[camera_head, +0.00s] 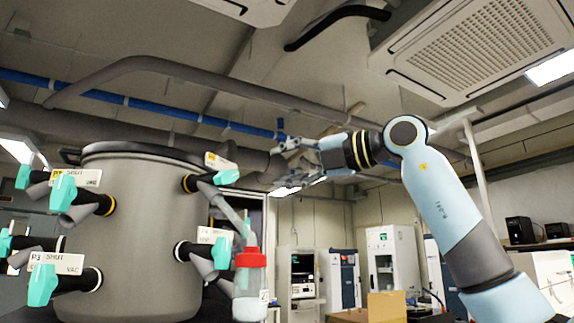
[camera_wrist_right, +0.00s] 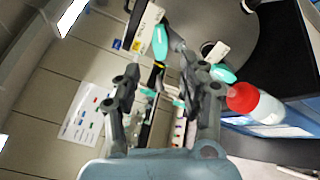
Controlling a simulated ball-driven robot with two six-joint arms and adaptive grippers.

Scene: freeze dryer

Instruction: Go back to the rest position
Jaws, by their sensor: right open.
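My right gripper (camera_head: 290,165) is raised in the head view, its arm coming in from the right. It points left toward the freeze dryer drum (camera_head: 140,235) and looks empty and apart from it. In the right wrist view the gripper (camera_wrist_right: 165,85) shows two spread fingers with nothing between them. The grey drum has a black lid and several ports with teal valve handles. A clear bottle with a red cap (camera_head: 250,275) hangs at a lower right port; it also shows in the right wrist view (camera_wrist_right: 262,105). My left gripper is not in view.
Several white and blue cabinets (camera_head: 390,255) stand along the back wall. A cardboard box (camera_head: 387,306) sits low in front of them. Pipes (camera_head: 190,75) and a ceiling vent unit (camera_head: 475,45) are overhead. The air between the drum and my right arm is mostly clear.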

